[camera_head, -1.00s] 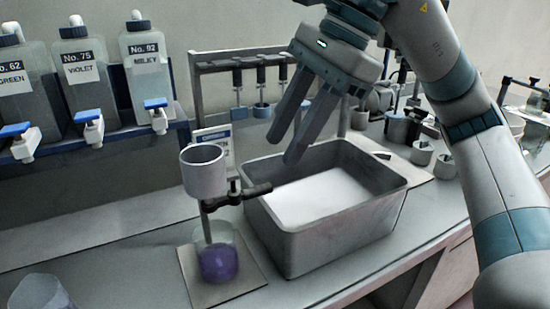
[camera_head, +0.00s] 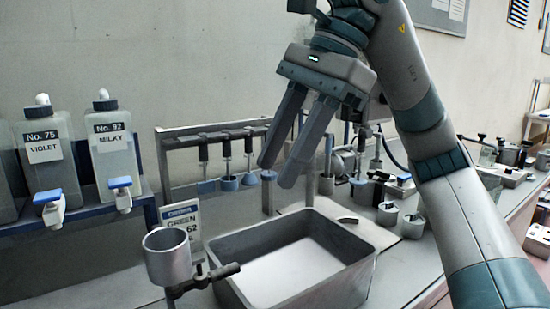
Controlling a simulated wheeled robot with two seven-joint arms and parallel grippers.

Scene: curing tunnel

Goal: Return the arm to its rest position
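My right gripper (camera_head: 279,178) hangs from the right arm above the far side of the grey metal tub (camera_head: 350,270), with its two long fingers pointing down and to the left. The fingers are a little apart and nothing shows between them. The tub holds a pale, flat content or bottom. The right arm comes in from the lower right, bends at the top and reaches over the bench. My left gripper is not in the view.
A metal cup (camera_head: 168,257) on a stand with a black clamp is left of the tub. Bottles marked violet (camera_head: 45,150) and milky (camera_head: 112,150) stand on a shelf with blue taps. Small pots (camera_head: 412,226) are on the right.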

